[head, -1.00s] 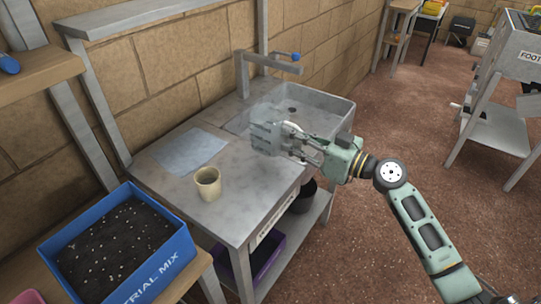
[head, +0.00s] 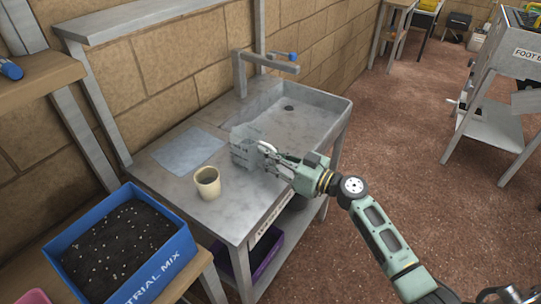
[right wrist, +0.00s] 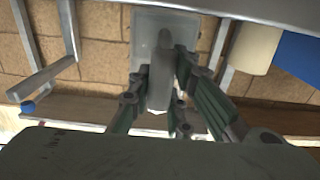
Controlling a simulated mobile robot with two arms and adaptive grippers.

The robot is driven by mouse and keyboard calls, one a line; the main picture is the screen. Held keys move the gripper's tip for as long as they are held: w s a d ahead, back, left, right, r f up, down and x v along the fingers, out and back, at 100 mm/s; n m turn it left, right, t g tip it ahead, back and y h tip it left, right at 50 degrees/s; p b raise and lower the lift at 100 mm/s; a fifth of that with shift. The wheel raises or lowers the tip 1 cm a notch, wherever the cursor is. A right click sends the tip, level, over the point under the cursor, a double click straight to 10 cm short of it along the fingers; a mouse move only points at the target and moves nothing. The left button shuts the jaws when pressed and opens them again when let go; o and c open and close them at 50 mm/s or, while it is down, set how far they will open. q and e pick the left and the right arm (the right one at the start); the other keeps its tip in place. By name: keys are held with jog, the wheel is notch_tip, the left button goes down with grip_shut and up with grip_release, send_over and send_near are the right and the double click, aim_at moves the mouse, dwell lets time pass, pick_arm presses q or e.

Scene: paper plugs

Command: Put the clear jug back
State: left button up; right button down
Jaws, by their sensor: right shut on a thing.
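The clear jug (head: 243,147) is a see-through box-shaped vessel above the grey bench, just left of the sink basin. My right gripper (head: 268,157) comes from the right and is shut on it. In the right wrist view the jug's pale handle (right wrist: 161,80) sits between the fingers of my gripper (right wrist: 165,88). I cannot tell whether the jug's base touches the bench. A pale blue-grey mat (head: 188,151) lies flat on the bench to the left of the jug. My left gripper is not in view.
A cream cup (head: 207,183) stands on the bench (head: 236,206) in front of the mat. The sink (head: 306,118) with its tap (head: 268,62) is behind right. A blue tray of dark mix (head: 165,265) is at the front left. A shelf (head: 150,17) runs along the wall.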

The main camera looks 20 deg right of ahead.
jog(key=shift+f, duration=0.15)
jog(key=c, duration=1.6)
grip_release()
jog(key=shift+c, duration=0.2)
jog(key=shift+r, duration=0.3)
jog(key=b+v, duration=0.3)
jog(key=v, duration=0.9)
jog(key=shift+b, duration=0.3)
